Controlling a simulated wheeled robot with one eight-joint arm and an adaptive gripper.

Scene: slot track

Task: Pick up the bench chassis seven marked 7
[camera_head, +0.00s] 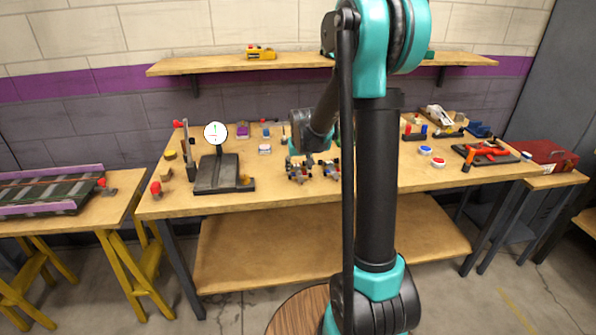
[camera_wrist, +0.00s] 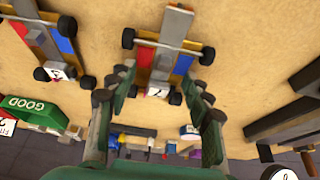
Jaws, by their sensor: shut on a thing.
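A toy-like bench chassis (camera_wrist: 158,58) with a grey middle, red and blue sides and dark wheels lies between the fingers of my gripper (camera_wrist: 160,85) in the wrist view. Its white end label carries a dark mark that I cannot read for sure. The gripper is shut on this chassis. In the head view the held chassis (camera_head: 298,172) is on the bench or just above it, below my gripper (camera_head: 299,157). A second, similar chassis (camera_wrist: 55,38) with its own white label is beside it, to the left in the wrist view and to the right in the head view (camera_head: 330,170).
A dark gauge stand (camera_head: 218,174) with a round dial is left on the bench (camera_head: 270,205). A green block reading GOOD (camera_wrist: 30,108) shows in the wrist view. Small coloured parts lie behind, and a tray of red tools (camera_head: 486,153) is right. The bench's front strip is clear.

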